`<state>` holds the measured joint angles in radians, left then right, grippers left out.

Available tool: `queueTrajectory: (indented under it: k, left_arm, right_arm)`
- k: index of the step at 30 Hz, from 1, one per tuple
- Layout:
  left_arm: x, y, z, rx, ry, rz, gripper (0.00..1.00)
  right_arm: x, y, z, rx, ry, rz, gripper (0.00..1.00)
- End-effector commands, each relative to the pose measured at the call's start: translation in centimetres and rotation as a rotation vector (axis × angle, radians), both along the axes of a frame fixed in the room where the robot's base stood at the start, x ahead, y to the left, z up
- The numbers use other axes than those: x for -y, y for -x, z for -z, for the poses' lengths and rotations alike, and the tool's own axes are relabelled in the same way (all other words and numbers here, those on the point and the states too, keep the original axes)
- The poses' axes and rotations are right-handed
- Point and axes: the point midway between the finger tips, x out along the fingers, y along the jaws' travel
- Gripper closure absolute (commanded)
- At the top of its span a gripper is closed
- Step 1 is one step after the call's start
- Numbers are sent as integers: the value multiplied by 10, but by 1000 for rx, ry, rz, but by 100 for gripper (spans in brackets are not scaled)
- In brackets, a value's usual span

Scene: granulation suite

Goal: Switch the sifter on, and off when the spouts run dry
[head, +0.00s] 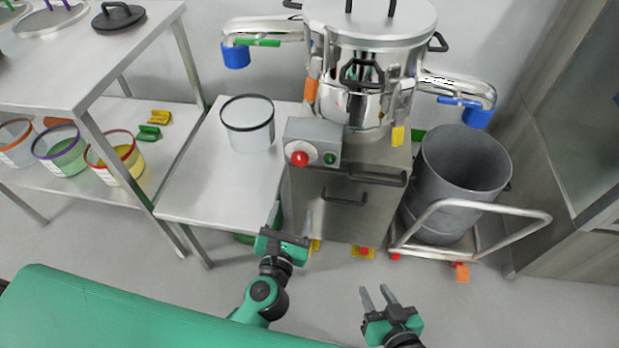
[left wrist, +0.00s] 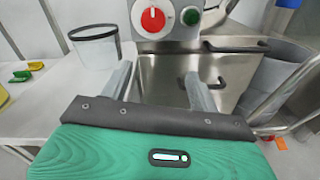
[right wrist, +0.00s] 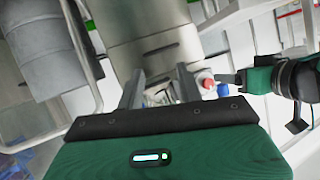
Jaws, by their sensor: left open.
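The sifter (head: 362,100) stands on a steel cabinet, with a blue-ended spout on the left (head: 236,56) and another on the right (head: 478,117). Its grey control box (head: 316,140) has a red knob (head: 299,158) and a green button (head: 330,158); both also show at the top of the left wrist view, the red knob (left wrist: 153,19) and the green button (left wrist: 191,16). My left gripper (head: 307,226) is open and empty, below and apart from the control box. My right gripper (head: 375,292) is open and empty, low in front of the cabinet. I cannot see flow at the spouts.
A clear container (head: 248,135) stands on the low steel table (head: 215,185) below the left spout. A grey drum (head: 462,185) sits on a wheeled trolley (head: 515,218) below the right spout. A shelf with several bowls is at left. The floor in front is mostly clear.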

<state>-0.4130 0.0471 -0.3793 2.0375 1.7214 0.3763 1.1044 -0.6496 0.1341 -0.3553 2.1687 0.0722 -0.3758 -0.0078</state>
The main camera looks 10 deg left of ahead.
Motion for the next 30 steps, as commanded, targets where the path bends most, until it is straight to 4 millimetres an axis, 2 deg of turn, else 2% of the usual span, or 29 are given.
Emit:
queueTrajectory:
  k: [3, 6, 11, 17, 30]
  left_arm:
    - [-4, 5, -17, 29, 216, -25, 39]
    - [-6, 7, -29, 38, 320, -34, 39]
    - [-7, 4, -36, 42, 365, -37, 39]
    - [-8, -19, -37, 43, 362, -37, 39]
    - [-10, -91, -35, 43, 357, -36, 39]
  right_arm:
    - [-2, 2, -26, 61, -41, -1, 64]
    - [-3, 3, -44, 88, -60, 0, 64]
    - [-2, 3, -53, 95, -65, 0, 64]
    - [1, 2, -53, 73, -49, 0, 64]
    - [1, 2, -51, 70, -47, 0, 64]
